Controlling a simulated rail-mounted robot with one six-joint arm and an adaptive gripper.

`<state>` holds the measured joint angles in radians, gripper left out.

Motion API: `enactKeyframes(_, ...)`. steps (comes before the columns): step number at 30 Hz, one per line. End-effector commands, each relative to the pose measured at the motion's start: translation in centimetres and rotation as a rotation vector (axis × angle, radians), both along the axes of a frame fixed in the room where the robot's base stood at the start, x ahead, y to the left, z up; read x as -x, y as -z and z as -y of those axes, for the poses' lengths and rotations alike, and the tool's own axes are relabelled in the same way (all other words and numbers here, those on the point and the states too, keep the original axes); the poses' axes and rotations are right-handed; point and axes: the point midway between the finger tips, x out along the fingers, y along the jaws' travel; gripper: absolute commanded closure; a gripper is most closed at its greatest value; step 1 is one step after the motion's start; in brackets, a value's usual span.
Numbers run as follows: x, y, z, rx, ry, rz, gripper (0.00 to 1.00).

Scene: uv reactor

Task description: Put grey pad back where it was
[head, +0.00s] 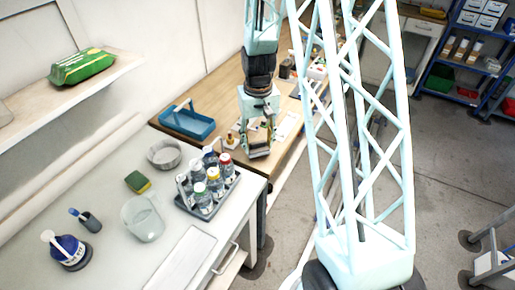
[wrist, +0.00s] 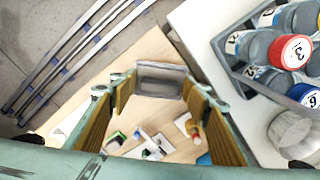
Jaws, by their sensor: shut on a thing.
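The grey pad (wrist: 160,82) is a small grey block with a recessed face, seen in the wrist view between the tips of my gripper (wrist: 158,88). My gripper's two fingers, with yellow-brown inner faces, stand on either side of it, shut on it. In the head view my gripper (head: 258,153) points down near the edge of the wooden bench (head: 222,98), close to where it meets the white counter. The pad is hard to make out there. The wrist view shows wooden bench top below the pad; I cannot tell how high it is held.
A grey rack (head: 237,185) of capped bottles stands on the white counter, left of and nearer than my gripper. A blue tray (head: 187,123) sits on the wooden bench. Small items (wrist: 150,142) lie below my gripper. A round grey dish (head: 164,154) and a sponge (head: 138,182) are farther left.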

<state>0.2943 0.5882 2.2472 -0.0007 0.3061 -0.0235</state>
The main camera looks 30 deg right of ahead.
Motion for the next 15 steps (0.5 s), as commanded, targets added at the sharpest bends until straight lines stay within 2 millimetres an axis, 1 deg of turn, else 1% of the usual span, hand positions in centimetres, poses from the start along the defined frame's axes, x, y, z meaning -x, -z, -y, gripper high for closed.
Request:
enactKeyframes(5,0.0,0.0,0.0,0.0,0.0,0.0,0.68)
enactKeyframes(10,-0.9,0.1,0.3,0.0,0.0,0.001,0.68)
enactKeyframes(15,-0.8,1.5,0.2,-0.001,0.0,-0.002,0.68)
